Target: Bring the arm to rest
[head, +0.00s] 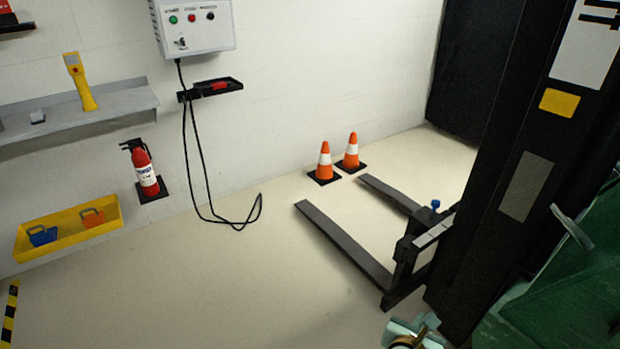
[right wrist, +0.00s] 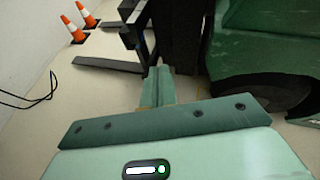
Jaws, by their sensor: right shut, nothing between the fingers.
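My right gripper (head: 412,334) shows at the bottom edge of the head view, pale green and partly cut off by the frame. In the right wrist view its fingers (right wrist: 159,72) are together, with nothing between them. The gripper is in front of the forks of a black and green lift truck, apart from them as far as I can tell. My left gripper is not in view.
Black forks (head: 343,243) stick out low from a dark mast (head: 515,190). Two orange cones (head: 325,163) stand behind. A fire extinguisher (head: 144,169), yellow tray (head: 68,234), grey shelf (head: 80,111) and control box (head: 196,27) with a hanging cable line the wall. The middle floor is clear.

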